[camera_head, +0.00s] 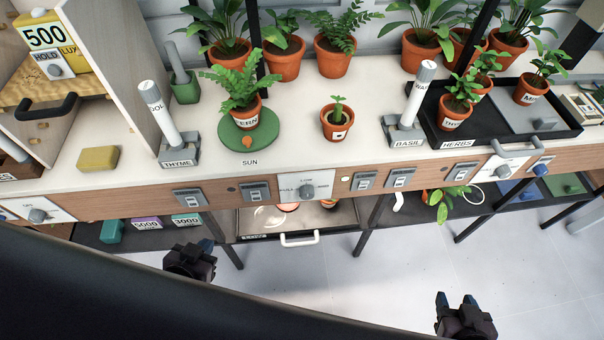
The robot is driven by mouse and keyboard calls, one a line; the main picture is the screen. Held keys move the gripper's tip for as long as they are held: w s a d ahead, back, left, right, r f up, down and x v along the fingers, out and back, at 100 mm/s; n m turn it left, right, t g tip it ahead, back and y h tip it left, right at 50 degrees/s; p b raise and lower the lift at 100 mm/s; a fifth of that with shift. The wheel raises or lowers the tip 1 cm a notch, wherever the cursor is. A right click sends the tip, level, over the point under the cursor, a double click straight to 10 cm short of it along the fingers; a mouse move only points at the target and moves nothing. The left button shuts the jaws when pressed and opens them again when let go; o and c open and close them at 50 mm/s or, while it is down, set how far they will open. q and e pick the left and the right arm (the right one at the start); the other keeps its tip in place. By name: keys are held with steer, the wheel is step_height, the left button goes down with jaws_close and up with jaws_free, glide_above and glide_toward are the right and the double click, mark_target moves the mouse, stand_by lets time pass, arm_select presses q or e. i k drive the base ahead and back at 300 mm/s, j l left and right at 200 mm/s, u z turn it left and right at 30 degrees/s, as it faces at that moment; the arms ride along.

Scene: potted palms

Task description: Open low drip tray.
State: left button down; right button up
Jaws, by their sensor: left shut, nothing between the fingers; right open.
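The low drip tray (334,217) hangs beneath the middle of the counter, its dark front edge facing me. A white bar handle (299,240) sits at the middle of that edge. Part of its inside and some pots in it show below the counter; its rear is hidden, so I cannot tell how far out it is. My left gripper (209,246) is shut and empty, to the left of the tray and apart from the handle. My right gripper (456,300) is open and empty over the floor, well right of the tray.
The wooden counter front (230,198) with switches and a dial panel (304,187) overhangs the tray. Dark table legs (369,226) stand on both sides. A leafy plant (446,203) is on the lower shelf to the right. The floor (390,275) in front is clear.

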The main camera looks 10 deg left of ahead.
mark_target(308, 216)
steer(key=k+j+u, duration=0.15)
steer(key=j+u, duration=0.35)
steer(key=j, duration=0.85)
steer(key=i, duration=0.05)
